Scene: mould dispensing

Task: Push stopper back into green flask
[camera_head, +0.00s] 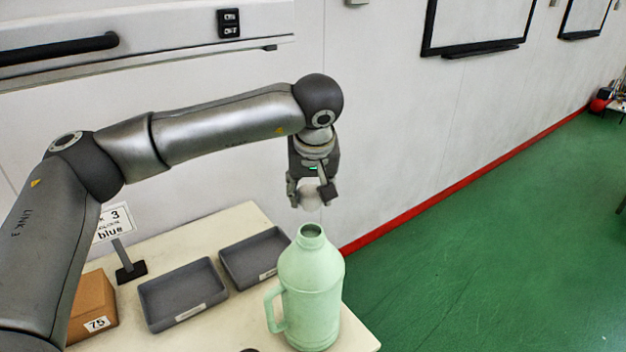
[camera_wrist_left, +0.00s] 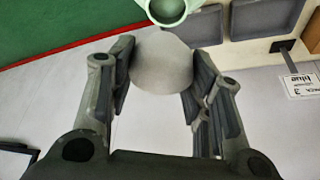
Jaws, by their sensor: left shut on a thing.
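The green flask (camera_head: 311,283) stands upright on the table near its right front corner, its handle toward the left. Its mouth is open and empty; the flask's rim also shows at the top of the left wrist view (camera_wrist_left: 167,10). My left gripper (camera_head: 313,192) is shut on the pale, rounded stopper (camera_head: 311,201), which fills the space between the fingers in the left wrist view (camera_wrist_left: 161,65). The stopper is held above the flask mouth, apart from it. My right gripper is not in view.
Two grey trays (camera_head: 183,325) (camera_head: 283,271) lie on the table (camera_head: 230,222) left of the flask. A brown box (camera_head: 92,300) and a sign reading "blue" (camera_head: 113,224) stand farther left. The wall is close behind; green floor is open at right.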

